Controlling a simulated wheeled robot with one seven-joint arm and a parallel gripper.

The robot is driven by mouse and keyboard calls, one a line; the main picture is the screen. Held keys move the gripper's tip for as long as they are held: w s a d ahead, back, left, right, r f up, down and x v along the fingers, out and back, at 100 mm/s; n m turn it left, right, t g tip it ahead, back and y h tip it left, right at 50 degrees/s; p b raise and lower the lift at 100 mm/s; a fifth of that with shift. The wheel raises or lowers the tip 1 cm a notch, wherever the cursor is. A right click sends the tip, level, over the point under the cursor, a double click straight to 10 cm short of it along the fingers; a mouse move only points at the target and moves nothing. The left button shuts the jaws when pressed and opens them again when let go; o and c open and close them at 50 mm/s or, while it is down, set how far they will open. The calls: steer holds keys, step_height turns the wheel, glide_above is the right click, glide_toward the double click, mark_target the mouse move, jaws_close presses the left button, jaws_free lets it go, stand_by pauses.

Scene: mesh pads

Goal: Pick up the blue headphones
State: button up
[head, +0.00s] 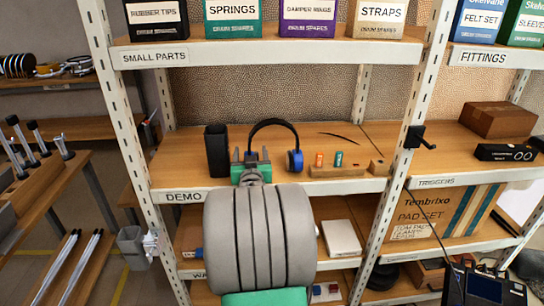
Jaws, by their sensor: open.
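The blue headphones (295,161) stand on the wooden shelf labelled DEMO, with their black band arched upward. Their right ear cup shows blue; the left ear cup is largely hidden behind my gripper. My gripper (251,155) is open at the front of this shelf, its fingers pointing toward the back. It is in front of the left side of the headphones, below the band. I cannot tell whether the fingers touch the headphones or reach around the hidden cup.
A black upright holder (216,151) stands close left of my gripper. A wooden block (337,171) with small orange and teal items is right of the headphones. A white rack post (405,150) and the upper SMALL PARTS shelf (270,53) bound the space. A black hook (417,138) sticks out from the post.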

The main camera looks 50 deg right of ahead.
steer(key=shift+w+d, duration=0.35)
steer(key=shift+d, duration=0.2)
steer(key=shift+c, duration=0.3)
jaws_close()
